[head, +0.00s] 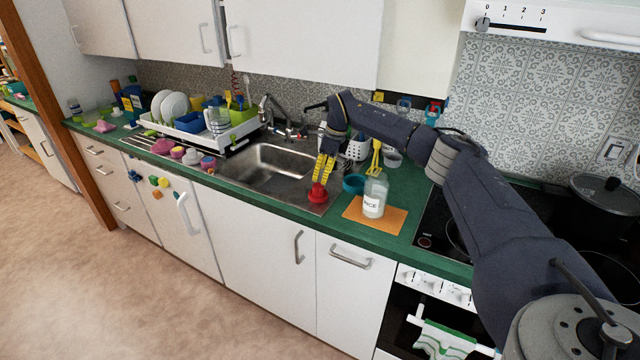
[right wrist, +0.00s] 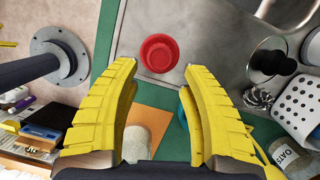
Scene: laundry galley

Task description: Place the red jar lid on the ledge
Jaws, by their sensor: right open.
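The red jar lid (head: 318,194) sits on the steel rim of the sink (head: 262,166), near its front right corner. In the right wrist view the lid (right wrist: 159,53) lies on grey steel, beyond the fingertips and roughly centred between them. My right gripper (head: 325,168) points down just above the lid, with its yellow fingers spread. In the right wrist view the gripper (right wrist: 161,72) has nothing between its fingers. I cannot tell the exact height between tips and lid.
A jar labelled RICE (head: 375,196) stands on an orange mat (head: 390,219), with a teal bowl (head: 353,184) behind it. A white utensil holder (head: 357,149) is near the wall. A dish rack (head: 185,130) stands left of the sink. The stove is to the right.

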